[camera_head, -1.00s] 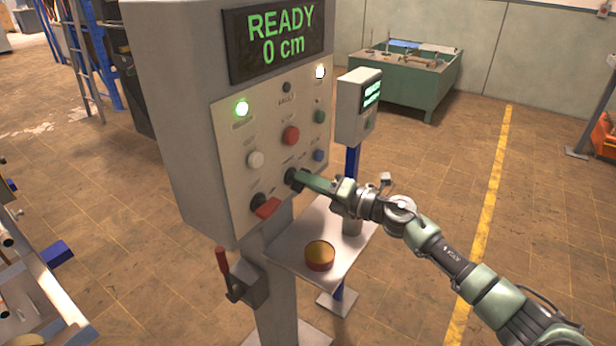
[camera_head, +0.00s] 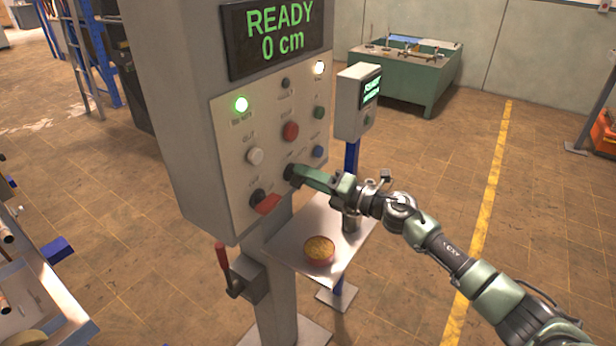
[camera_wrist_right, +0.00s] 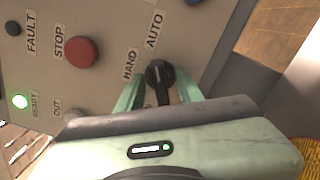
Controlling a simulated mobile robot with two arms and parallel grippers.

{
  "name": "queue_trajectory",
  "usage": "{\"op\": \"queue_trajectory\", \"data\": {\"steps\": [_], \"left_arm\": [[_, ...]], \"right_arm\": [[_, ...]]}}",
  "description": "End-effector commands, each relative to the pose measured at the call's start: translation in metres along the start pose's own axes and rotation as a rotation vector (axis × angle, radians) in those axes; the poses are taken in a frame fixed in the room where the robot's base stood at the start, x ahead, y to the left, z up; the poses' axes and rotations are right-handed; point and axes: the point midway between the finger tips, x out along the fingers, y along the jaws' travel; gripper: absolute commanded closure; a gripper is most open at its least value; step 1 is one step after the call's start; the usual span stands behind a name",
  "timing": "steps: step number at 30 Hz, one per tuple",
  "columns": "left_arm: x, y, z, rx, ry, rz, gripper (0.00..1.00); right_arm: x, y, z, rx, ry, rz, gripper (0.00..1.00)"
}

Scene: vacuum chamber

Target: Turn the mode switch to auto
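The mode switch is a black knob (camera_wrist_right: 159,74) on the grey control panel, beside the labels HAND and AUTO in the right wrist view. In the head view its dark base (camera_head: 290,171) shows at the panel's lower right, partly hidden by my gripper. My right gripper (camera_head: 300,175) reaches it from the right. In the right wrist view its green fingers (camera_wrist_right: 157,88) stand apart, one on each side of the knob, with gaps visible beside it. The knob's pointer angle is hard to tell. My left gripper is not in view.
A small display box (camera_head: 357,102) stands behind. The floor at right is open.

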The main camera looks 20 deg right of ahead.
Motion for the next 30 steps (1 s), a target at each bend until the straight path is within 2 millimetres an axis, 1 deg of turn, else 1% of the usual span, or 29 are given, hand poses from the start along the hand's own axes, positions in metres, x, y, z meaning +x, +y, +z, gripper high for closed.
{"op": "queue_trajectory", "data": {"steps": [4, 10, 15, 19, 30], "left_arm": [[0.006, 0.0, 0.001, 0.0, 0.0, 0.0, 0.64], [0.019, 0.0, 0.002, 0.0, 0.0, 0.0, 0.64], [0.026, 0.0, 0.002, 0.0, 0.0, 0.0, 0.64], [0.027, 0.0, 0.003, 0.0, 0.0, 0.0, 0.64], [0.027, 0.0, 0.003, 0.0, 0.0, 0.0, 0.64]], "right_arm": [[-0.015, -0.004, -0.001, -0.001, -0.001, -0.003, 0.64], [-0.05, -0.005, -0.002, 0.0, 0.0, -0.004, 0.64], [-0.071, -0.004, -0.001, 0.001, -0.001, -0.003, 0.64], [-0.078, -0.001, 0.0, 0.001, -0.001, -0.001, 0.64], [-0.078, -0.001, 0.001, 0.001, -0.001, 0.0, 0.64]]}}
